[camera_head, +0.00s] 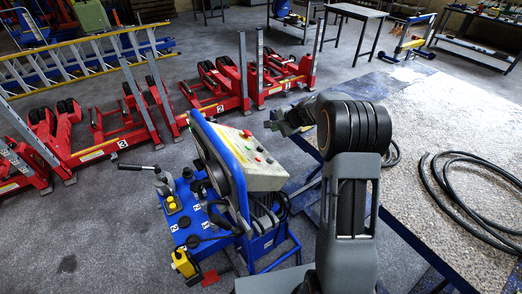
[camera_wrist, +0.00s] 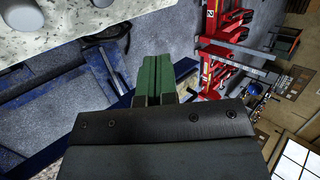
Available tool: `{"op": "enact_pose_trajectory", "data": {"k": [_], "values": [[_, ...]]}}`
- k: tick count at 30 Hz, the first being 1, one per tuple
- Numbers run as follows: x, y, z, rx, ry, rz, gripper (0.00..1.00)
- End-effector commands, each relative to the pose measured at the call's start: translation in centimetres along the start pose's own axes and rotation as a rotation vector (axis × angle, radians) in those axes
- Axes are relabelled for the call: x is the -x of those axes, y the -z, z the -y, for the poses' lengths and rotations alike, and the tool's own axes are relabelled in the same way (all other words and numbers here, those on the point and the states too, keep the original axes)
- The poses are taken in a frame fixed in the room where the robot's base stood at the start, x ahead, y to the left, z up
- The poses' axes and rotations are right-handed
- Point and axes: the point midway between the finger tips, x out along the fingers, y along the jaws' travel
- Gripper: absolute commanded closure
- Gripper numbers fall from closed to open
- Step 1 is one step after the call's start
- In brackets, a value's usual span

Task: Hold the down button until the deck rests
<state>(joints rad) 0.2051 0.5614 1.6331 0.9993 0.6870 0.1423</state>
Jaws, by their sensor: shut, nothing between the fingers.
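A pale control box (camera_head: 262,180) with several small coloured buttons sits tilted on a blue stand in the middle of the head view. A red button (camera_head: 247,133) shows near its far end. The button labels are too small to read, so I cannot tell which is the down button. My gripper (camera_head: 276,125) is just right of the box's far end, apart from the buttons as far as I can see. In the wrist view its green fingers (camera_wrist: 155,78) are together and empty. The speckled deck (camera_head: 440,110) is at the right; whether it rests is unclear.
Red numbered jack units (camera_head: 215,105) stand in a row behind the control stand. A yellow ladder (camera_head: 90,50) lies behind them at the left. A black hose (camera_head: 470,205) lies coiled on the deck. The grey floor at the lower left is clear.

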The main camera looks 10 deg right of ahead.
Motion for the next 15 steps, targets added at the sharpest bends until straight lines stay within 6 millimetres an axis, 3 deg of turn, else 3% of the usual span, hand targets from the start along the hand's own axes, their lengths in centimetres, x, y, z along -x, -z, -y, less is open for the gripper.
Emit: {"op": "enact_pose_trajectory", "data": {"k": [9,15], "values": [[-3.0,-1.9,-2.2,0.002,0.000,0.000,1.00],[-3.8,-2.6,-2.8,0.000,0.001,0.000,1.00]]}}
